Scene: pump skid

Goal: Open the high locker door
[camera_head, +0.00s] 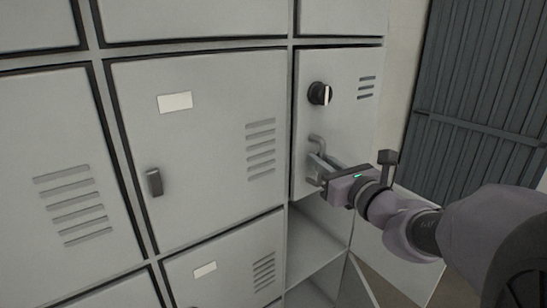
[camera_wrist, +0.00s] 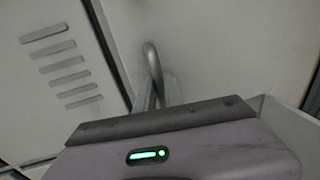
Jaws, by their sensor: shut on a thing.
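The high locker door (camera_head: 345,140) is a narrow grey panel at the right of the locker bank. It carries a black round knob (camera_head: 320,93) with a pale pointer, vent slots, and a grey bar handle (camera_head: 316,143) lower down. The door looks flush in its frame. My gripper (camera_head: 320,170) is shut on the handle's lower part, coming from the right.
A wider locker door (camera_head: 205,140) with a small dark latch (camera_head: 154,182) is to the left. Below the high door is an open compartment (camera_head: 312,245), with an open lower door (camera_head: 357,288). A dark corrugated panel (camera_head: 480,80) stands at the far right.

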